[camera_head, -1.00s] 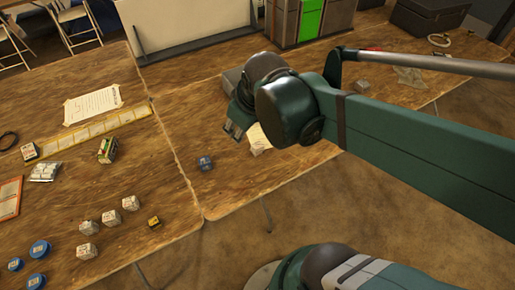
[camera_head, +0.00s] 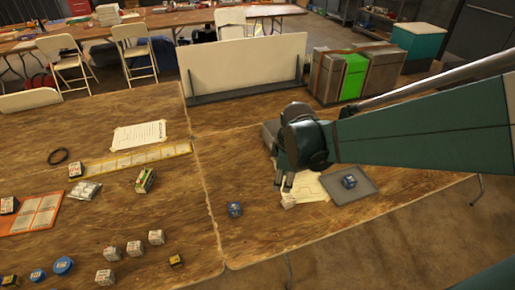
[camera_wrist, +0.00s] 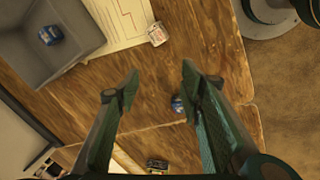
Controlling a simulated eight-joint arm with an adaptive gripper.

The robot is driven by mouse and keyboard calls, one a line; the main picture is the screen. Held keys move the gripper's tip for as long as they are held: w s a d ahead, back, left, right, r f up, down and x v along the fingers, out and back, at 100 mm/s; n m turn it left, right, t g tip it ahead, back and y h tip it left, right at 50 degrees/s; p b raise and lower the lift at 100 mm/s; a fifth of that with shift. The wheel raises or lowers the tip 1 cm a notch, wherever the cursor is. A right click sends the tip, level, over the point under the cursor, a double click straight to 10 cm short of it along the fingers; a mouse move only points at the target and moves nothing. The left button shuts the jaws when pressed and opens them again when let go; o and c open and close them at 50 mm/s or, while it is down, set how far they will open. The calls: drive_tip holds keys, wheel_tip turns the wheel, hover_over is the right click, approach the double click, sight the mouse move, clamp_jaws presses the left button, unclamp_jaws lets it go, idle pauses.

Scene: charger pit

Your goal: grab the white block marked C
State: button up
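Several small white blocks with dark print stand on the left table in the head view, one of them a white block (camera_head: 156,237) near the seam. Another white block (camera_head: 288,201) sits at the edge of a paper on the right table; it also shows in the wrist view (camera_wrist: 156,33), ahead of the fingers. I cannot read a letter C on any of them. My gripper (camera_wrist: 160,76) is open and empty, pointing down over the right table. In the head view my gripper (camera_head: 283,178) is just above that lone white block, apart from it.
A grey tray (camera_head: 368,190) holds a blue block (camera_head: 349,181). Another blue block (camera_head: 234,209) stands near the table seam, and between the fingers' line of sight in the wrist view (camera_wrist: 178,104). A white panel (camera_head: 245,65) and bins stand behind. Bare wood lies around the blue block.

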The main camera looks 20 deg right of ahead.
sight(289, 198)
drive_tip(key=d+f+n, duration=0.1)
drive_tip(key=f+n, duration=0.1)
drive_tip(key=f, duration=0.1)
drive_tip(key=w+d+f+n+g, duration=0.1)
drive_tip(key=d+f, duration=0.1)
drive_tip(key=f, duration=0.1)
drive_tip(key=w+d+f+n+g, duration=0.1)
drive_tip(key=f+n, duration=0.1)
drive_tip(key=f, duration=0.1)
drive_tip(key=shift+w+d+f+n+p, duration=0.1)
drive_tip(key=shift+w+d+n+p, duration=0.15)
drive_tip(key=shift+n+p, duration=0.1)
drive_tip(key=shift+d+f+n, duration=0.25)
drive_tip(key=shift+f+n, duration=0.1)
drive_tip(key=shift+f, duration=0.3)
drive_tip(key=shift+f, duration=0.1)
drive_tip(key=shift+f+b, duration=0.3)
drive_tip(key=shift+f, duration=0.95)
drive_tip(key=shift+f, duration=0.1)
drive_tip(key=shift+f+b, duration=0.9)
drive_tip(key=shift+f, duration=1.6)
drive_tip(key=c, duration=1)
